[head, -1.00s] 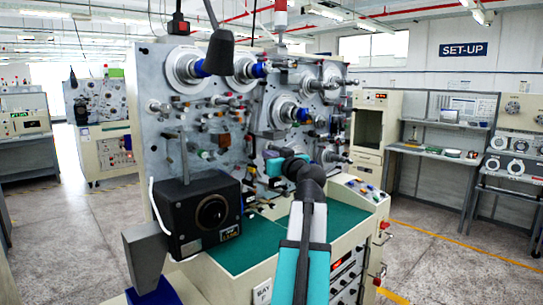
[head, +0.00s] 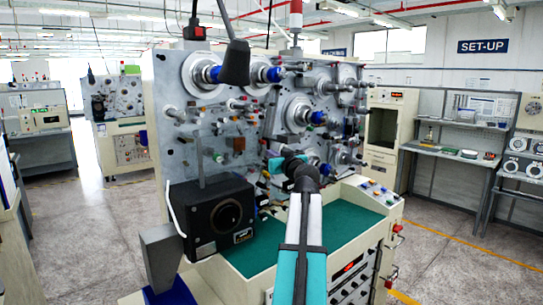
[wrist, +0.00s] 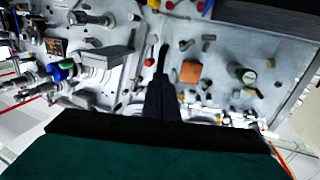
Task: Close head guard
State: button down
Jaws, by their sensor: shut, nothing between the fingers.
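The winding machine's grey upright panel (head: 180,150) carries several spindles, rollers and knobs. I cannot tell for sure which part is the head guard, or how far open it is. In the wrist view a grey block-like plate (wrist: 98,56) stands out from the panel, left of my gripper (wrist: 162,85). My gripper's dark fingers are shut and empty, pointing at the panel beside a copper-coloured square (wrist: 190,70). In the head view my arm reaches over the green deck to the panel's lower middle, and its own wrist largely hides the fingertips.
A black box with a round dial (head: 212,218) stands at the deck's left. A dark cone-shaped thing (head: 236,62) hangs before the panel's top. The green deck (head: 345,232) is mostly clear. A workbench (head: 455,152) stands at right, with open floor between.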

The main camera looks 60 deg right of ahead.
jog(key=shift+r+b+x, duration=0.15)
jog(key=shift+b+x, duration=0.55)
jog(key=shift+b, duration=0.05)
jog(key=shift+r+b+x, duration=0.15)
jog(key=shift+b+x, duration=0.55)
jog(key=shift+b, duration=0.05)
jog(key=shift+s, duration=0.1)
jog(key=d+b+v, duration=0.1)
jog(key=b+v, duration=0.4)
jog(key=v, duration=0.9)
jog(key=shift+s+f, duration=0.2)
jog(key=shift+s, duration=0.3)
